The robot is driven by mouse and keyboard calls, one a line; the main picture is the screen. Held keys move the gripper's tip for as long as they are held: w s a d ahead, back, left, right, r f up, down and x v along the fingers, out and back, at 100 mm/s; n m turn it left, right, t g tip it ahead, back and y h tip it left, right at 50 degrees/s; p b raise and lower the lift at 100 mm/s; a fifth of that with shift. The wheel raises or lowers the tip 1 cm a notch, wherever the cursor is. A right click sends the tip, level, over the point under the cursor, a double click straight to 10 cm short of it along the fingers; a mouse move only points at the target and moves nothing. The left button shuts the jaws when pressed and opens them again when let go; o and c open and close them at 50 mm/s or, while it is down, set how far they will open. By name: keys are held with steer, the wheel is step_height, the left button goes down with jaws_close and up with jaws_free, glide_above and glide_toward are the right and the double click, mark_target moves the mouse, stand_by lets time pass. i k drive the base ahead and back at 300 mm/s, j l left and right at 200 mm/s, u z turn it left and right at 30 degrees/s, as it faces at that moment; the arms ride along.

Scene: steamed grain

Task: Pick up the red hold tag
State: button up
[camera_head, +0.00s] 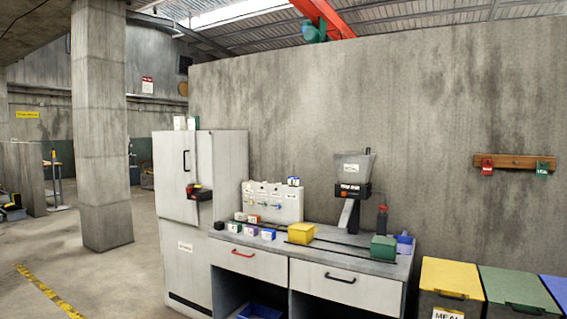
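A red tag (487,167) hangs at the left end of a wooden rack (516,161) on the concrete wall at the right. Its lettering is too small to read. A green tag (542,171) hangs at the rack's right end. My gripper is not in view.
Below the rack stand bins with yellow (449,274), green (515,286) and blue lids. Left of them is a counter (345,252) with drawers, holding a hopper machine (352,180), a yellow box (301,233) and a green box (383,248). A tall cabinet (178,235) stands farther left. Open floor lies at left.

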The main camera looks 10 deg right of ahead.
mark_target(487, 168)
steer(key=z, duration=1.6)
